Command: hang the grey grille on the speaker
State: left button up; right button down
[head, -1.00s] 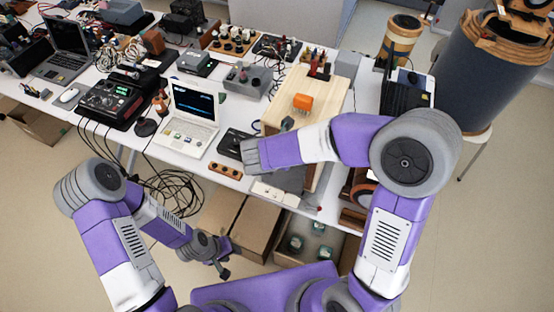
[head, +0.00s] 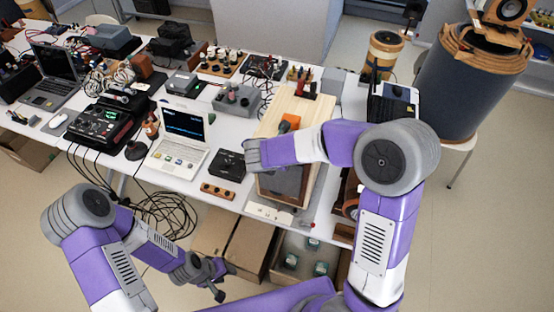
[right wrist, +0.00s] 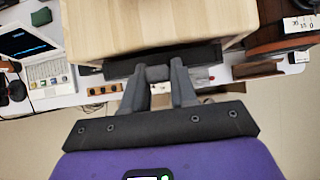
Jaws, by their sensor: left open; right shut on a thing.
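The speaker (head: 311,109) is a pale wooden box standing near the front edge of the table. Its pale top (right wrist: 160,25) fills the upper middle of the right wrist view. My right gripper (right wrist: 158,78) is shut on the grey grille, which shows as a dark edge-on strip (right wrist: 196,57) in front of the box. In the head view the grille (head: 285,180) is a grey panel below my right forearm; the arm hides part of it and the fingers. I cannot tell whether it touches the speaker. My left gripper (head: 217,277) is open and empty, low in front of the table.
An orange block (head: 290,121) rests on the speaker. A white laptop (head: 183,132), a black box (head: 227,165) and a wooden strip with knobs (head: 217,192) lie to the left. Cardboard boxes (head: 252,246) stand under the table edge. A large dark drum (head: 470,88) stands at the right.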

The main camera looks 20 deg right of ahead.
jog(key=shift+s+a, duration=0.15)
jog(key=shift+s, duration=0.1)
dwell(1.6)
jog(key=shift+w+d, duration=0.3)
jog(key=shift+w, duration=0.1)
dwell(1.2)
jog(key=shift+f+b, duration=0.65)
dwell(1.3)
jog(key=c, duration=0.8)
grip_release()
jog(key=v, duration=0.7)
jog(key=shift+s+a+r+p, duration=0.15)
jog(key=shift+s+r+p, duration=0.05)
jog(key=shift+r+p, duration=0.1)
jog(key=shift+f, duration=0.1)
